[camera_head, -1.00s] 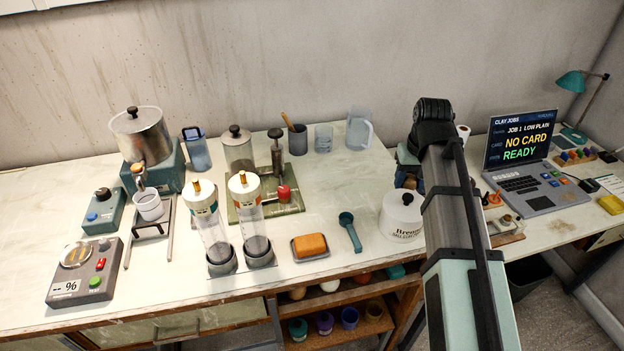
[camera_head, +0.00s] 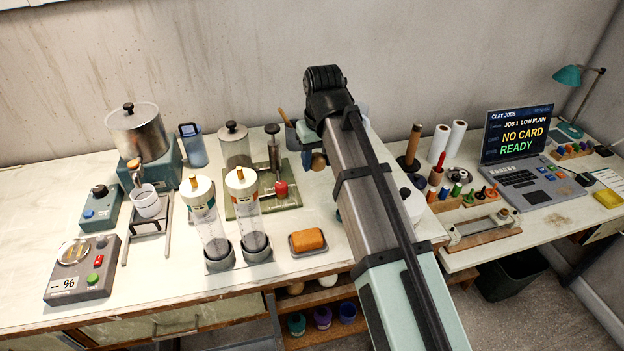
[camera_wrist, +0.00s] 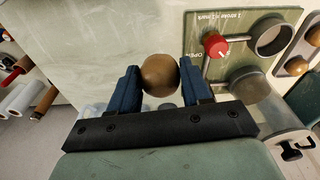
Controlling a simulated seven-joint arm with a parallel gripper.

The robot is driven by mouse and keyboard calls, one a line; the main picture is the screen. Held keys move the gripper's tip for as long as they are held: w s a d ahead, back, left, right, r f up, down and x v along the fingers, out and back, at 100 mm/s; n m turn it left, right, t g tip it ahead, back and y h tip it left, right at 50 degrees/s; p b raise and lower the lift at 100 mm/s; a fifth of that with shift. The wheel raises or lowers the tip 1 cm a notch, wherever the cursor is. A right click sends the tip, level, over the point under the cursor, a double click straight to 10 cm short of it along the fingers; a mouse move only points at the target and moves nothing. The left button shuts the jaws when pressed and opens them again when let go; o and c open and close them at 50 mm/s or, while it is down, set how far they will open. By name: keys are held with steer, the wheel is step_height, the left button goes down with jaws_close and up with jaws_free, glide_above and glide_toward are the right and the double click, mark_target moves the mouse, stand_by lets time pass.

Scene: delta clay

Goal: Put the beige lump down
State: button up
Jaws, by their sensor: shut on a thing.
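The beige lump (camera_wrist: 159,75) is a round, brownish ball in the wrist view. My gripper (camera_wrist: 160,66) is shut on it, with one dark blue finger on each side. In the head view the lump (camera_head: 318,161) shows just below my gripper (camera_head: 310,136), over the back part of the worktable (camera_head: 350,262). It looks held above the table; its height is hard to tell. My arm hides part of the table beneath and behind it.
A green board (camera_head: 283,197) with a red-knobbed press stands left of the lump. A grey cup (camera_head: 292,138) is close behind. An orange block on a dish (camera_head: 307,240) lies nearer the front edge. A white jar (camera_head: 413,205) is partly hidden by my arm.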

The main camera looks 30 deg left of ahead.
mark_target(317, 196)
steer(key=shift+f, duration=4.75)
steer(key=shift+f, duration=0.15)
steer(key=o, duration=0.8)
steer(key=r, duration=0.7)
steer(key=d+r, duration=0.1)
steer(key=r, duration=0.3)
steer(key=shift+s+r, duration=0.25)
steer(key=shift+s, duration=0.1)
steer(key=shift+o, duration=0.3)
steer(key=shift+r, duration=0.2)
steer(key=o, duration=0.3)
steer(key=shift+s+d+r, duration=0.1)
steer(key=shift+r, duration=0.05)
